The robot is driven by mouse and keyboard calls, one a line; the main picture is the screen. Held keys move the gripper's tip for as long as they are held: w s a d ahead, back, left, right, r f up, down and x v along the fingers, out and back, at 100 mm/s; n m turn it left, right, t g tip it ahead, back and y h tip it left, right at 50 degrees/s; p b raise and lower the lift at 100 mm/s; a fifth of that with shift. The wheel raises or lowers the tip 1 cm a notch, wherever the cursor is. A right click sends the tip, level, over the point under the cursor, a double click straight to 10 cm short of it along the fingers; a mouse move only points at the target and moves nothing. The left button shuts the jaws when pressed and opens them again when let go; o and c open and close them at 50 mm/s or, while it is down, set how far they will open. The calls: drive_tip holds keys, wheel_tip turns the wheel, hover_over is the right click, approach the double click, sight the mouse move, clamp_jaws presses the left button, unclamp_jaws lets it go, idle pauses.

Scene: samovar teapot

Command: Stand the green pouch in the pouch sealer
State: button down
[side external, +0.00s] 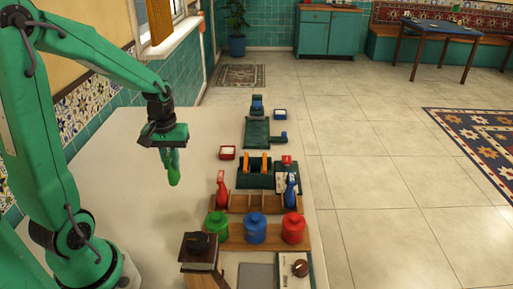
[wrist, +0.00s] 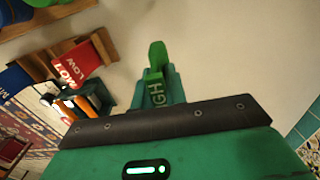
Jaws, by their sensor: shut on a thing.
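My gripper (side external: 170,146) is shut on the green pouch (side external: 173,168), which hangs below it, clear of the pale counter. In the wrist view the green pouch (wrist: 157,85) sticks out beyond the dark jaw edge, with a rounded bright green top and letters reading "IGH". Its lower part is hidden by my gripper. A dark green device with two orange uprights (side external: 265,162) stands to the right of my gripper; it may be the pouch sealer, but I cannot tell for sure. It also shows, partly, at the left of the wrist view (wrist: 104,98).
A wooden rack (side external: 257,203) holds a red pouch (side external: 221,190) and a blue pouch (side external: 291,188). In front are green (side external: 216,226), blue (side external: 255,230) and red (side external: 293,229) lidded jars. Small trays and devices stand farther back. The counter's left side (side external: 130,215) is clear.

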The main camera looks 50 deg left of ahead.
drive_tip(key=a+f, duration=0.1)
drive_tip(key=a, duration=0.2)
drive_tip(key=a+f, duration=0.1)
drive_tip(key=shift+a+f, duration=0.2)
drive_tip(key=shift+f, duration=0.1)
drive_tip(key=shift+f, duration=2)
drive_tip(key=shift+f, duration=0.15)
drive_tip(key=c, duration=1.4)
unclamp_jaws()
drive_tip(key=shift+c, duration=0.2)
drive_tip(key=shift+r, duration=0.2)
wheel_tip(320, 180, up, 12)
drive_tip(key=shift+d, duration=0.1)
